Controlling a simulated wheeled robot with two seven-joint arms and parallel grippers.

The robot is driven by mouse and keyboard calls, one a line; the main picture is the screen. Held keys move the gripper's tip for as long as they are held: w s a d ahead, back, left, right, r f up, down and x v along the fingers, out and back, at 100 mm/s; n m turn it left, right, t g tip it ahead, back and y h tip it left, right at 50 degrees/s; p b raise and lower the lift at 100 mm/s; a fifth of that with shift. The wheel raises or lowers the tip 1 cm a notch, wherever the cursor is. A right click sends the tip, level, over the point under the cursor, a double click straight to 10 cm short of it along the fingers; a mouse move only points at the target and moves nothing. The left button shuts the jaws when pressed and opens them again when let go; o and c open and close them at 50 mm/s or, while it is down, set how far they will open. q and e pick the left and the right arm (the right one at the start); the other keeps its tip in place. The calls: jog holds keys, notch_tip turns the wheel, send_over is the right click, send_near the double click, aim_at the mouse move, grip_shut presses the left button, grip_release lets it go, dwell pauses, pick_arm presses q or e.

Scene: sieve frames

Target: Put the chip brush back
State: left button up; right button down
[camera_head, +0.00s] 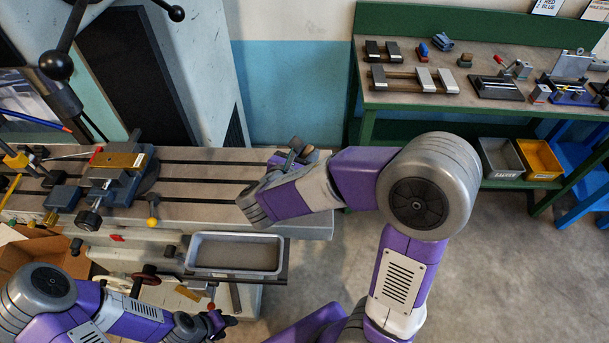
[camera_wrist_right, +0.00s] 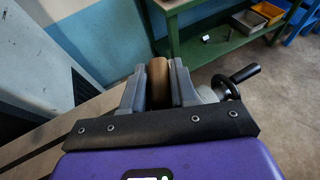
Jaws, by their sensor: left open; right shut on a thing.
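My right gripper (camera_head: 292,152) is above the right end of the machine table (camera_head: 205,183). In the right wrist view its two grey fingers (camera_wrist_right: 158,90) are shut on a brown, rounded piece (camera_wrist_right: 157,72), which looks like the wooden handle of the chip brush. The rest of the brush is hidden, and I cannot make out its bristles in either view. My left gripper (camera_head: 220,322) is open and low, below the grey tray (camera_head: 237,272) at the front of the machine. I see nothing between its fingers.
A vise (camera_head: 118,174) with a brass-coloured block stands on the left of the slotted table. A crank handle (camera_wrist_right: 238,78) is just right of my right gripper. The green workbench (camera_head: 440,95) behind holds several tools, with grey and yellow bins (camera_head: 540,160) below.

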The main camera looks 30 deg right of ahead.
notch_tip(320, 180, down, 2)
jog(key=shift+w+f, duration=0.1)
jog(key=shift+w, duration=0.05)
notch_tip(320, 180, down, 3)
jog(key=shift+r+b, duration=0.1)
jog(key=shift+b, duration=0.75)
jog(key=shift+f, duration=0.35)
jog(key=shift+f, duration=0.15)
jog(key=c, duration=0.9)
grip_release()
